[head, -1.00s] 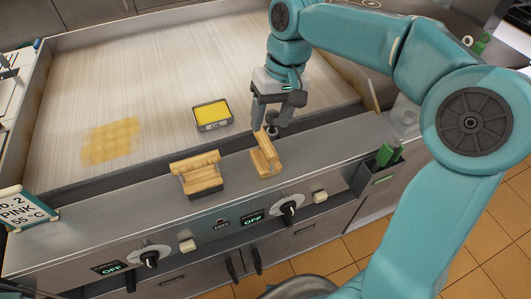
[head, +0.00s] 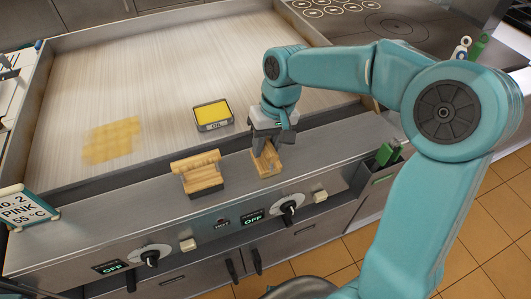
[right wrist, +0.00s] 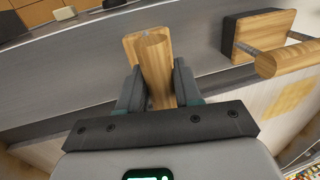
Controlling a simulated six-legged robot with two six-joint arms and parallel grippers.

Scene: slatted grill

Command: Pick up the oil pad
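A wooden block with a raised wooden handle, which I take to be the oil pad (head: 267,163), stands on the steel front ledge of the grill. My right gripper (head: 271,146) is low over it, fingers pointing down. In the right wrist view its handle (right wrist: 155,68) lies between the two dark fingers (right wrist: 158,88). The fingers look open, one on each side and very close to the handle; contact is not clear. The pad's underside is hidden. My left gripper is not in view.
A second wooden-handled tool with a dark part (head: 197,173) lies to the left on the ledge, also in the right wrist view (right wrist: 268,40). A yellow-filled oil tray (head: 213,115) sits on the grill plate (head: 150,75). A sign (head: 22,210) stands at the left.

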